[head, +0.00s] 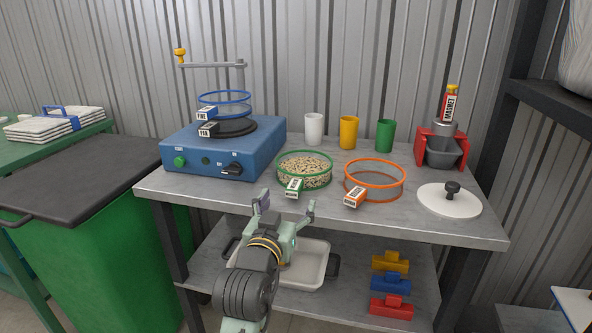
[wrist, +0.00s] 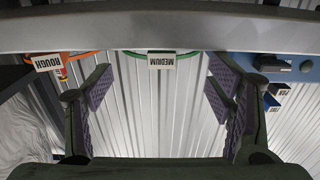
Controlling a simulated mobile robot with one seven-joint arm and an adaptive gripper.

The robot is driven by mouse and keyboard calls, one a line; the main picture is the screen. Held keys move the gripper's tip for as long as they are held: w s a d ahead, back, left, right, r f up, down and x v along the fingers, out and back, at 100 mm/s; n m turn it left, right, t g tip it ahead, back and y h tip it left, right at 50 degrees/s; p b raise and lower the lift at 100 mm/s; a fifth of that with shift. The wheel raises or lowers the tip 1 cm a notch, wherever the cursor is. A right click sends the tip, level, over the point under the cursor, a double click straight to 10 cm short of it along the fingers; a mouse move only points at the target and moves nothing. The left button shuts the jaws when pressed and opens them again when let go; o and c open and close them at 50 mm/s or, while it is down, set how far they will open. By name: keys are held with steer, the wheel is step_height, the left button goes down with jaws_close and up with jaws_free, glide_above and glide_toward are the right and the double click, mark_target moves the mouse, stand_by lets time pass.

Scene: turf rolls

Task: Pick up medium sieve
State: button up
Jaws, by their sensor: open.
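The medium sieve (head: 304,180) has a green rim and holds pale grain; it stands on the grey bench near the front edge. Its white tag (head: 294,187) faces me. In the wrist view, which is upside down, the MEDIUM tag (wrist: 161,61) and a sliver of the green rim (wrist: 138,52) show centred beyond the fingers. My gripper (head: 287,206) is open and empty, in front of the bench edge and short of the tag, not touching it. Most of the sieve is hidden in the wrist view by the bench edge.
The orange-rimmed ROUGH sieve (head: 374,179) stands close to the right, with a white lid (head: 449,200) beyond. A blue shaker machine (head: 224,150) is at the left. Cups (head: 349,132) stand behind. A lower shelf holds a white tray (head: 305,265) below my gripper.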

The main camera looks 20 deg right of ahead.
mark_target(295, 183)
steer(key=p+x, duration=0.1)
steer(key=x, duration=0.7)
steer(key=shift+p, duration=0.35)
jaws_close()
stand_by(0.6)
